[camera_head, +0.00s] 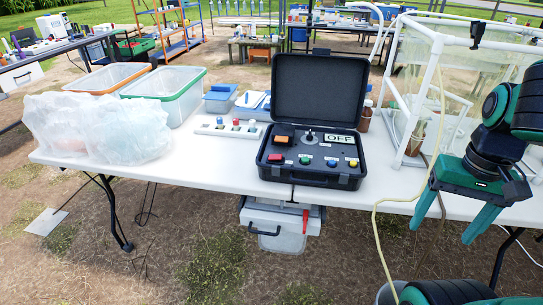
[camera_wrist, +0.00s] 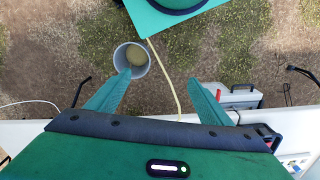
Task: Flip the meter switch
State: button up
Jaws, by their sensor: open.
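The meter is an open black case (camera_head: 269,171) standing on the white table in the head view, its lid raised at the back. Its panel holds a display reading "OFF" (camera_head: 339,142), an orange-topped black block (camera_head: 284,140) that may be the switch, a silver knob (camera_head: 309,138) and a row of coloured connectors along the front. My gripper (camera_head: 453,215) hangs to the right of the case, clear of it, in front of the table edge. Its green fingers are spread and empty. They also show apart in the wrist view (camera_wrist: 160,77).
A clear plastic bag (camera_head: 97,128), bins and a white strip with coloured caps (camera_head: 229,129) are left of the case. A white-framed clear enclosure (camera_head: 423,60) stands right. A yellow hose (camera_head: 376,225) hangs near my gripper. A bucket (camera_wrist: 131,60) sits below.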

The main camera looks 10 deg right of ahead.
aim_at(275, 157)
jog(key=k, duration=1.35)
jog(key=u, duration=0.4)
jog(key=i, duration=1.9)
jog(key=z, duration=0.45)
